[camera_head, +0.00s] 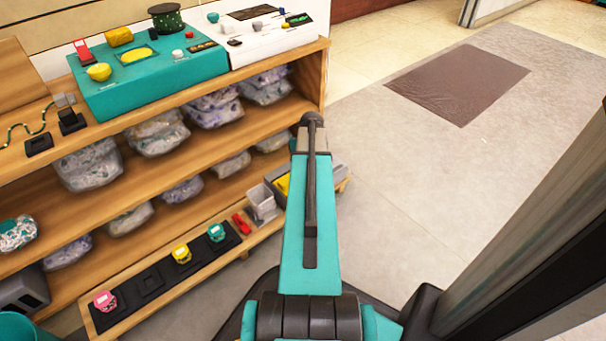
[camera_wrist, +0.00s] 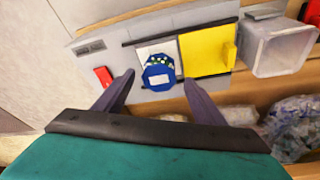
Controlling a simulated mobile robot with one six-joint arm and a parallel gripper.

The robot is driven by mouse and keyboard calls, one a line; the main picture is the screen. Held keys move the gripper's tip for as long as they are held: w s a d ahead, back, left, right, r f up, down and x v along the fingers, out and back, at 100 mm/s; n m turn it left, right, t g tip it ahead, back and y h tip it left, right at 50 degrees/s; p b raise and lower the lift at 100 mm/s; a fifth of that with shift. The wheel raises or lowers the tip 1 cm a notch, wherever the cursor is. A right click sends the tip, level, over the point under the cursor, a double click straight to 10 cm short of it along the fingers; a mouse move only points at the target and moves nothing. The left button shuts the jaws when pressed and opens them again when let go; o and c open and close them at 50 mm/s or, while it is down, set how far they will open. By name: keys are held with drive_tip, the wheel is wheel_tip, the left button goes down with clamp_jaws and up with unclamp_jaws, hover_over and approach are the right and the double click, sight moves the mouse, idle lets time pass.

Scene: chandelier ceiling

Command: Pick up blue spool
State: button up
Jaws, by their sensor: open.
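My gripper (camera_wrist: 159,78) is open, with one dark finger on each side of the spool in the picture. I cannot tell whether the fingers touch it or how far above it they are. In the head view my arm covers that spot, and neither the spool nor the fingertips can be made out.
A yellow panel with a handle (camera_wrist: 207,53) lies right of the spool, then a pale bin (camera_wrist: 275,50). A red piece (camera_wrist: 103,75) is at left. In the head view, wooden shelves (camera_head: 200,205) hold wrapped bags and small spools. The floor (camera_head: 430,190) at right is open.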

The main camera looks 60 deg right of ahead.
drive_tip(key=shift+b+x, duration=0.55)
drive_tip(key=shift+x, duration=0.8)
drive_tip(key=shift+c, duration=0.5)
drive_tip(key=c, duration=1.2)
drive_tip(key=shift+r, duration=0.25)
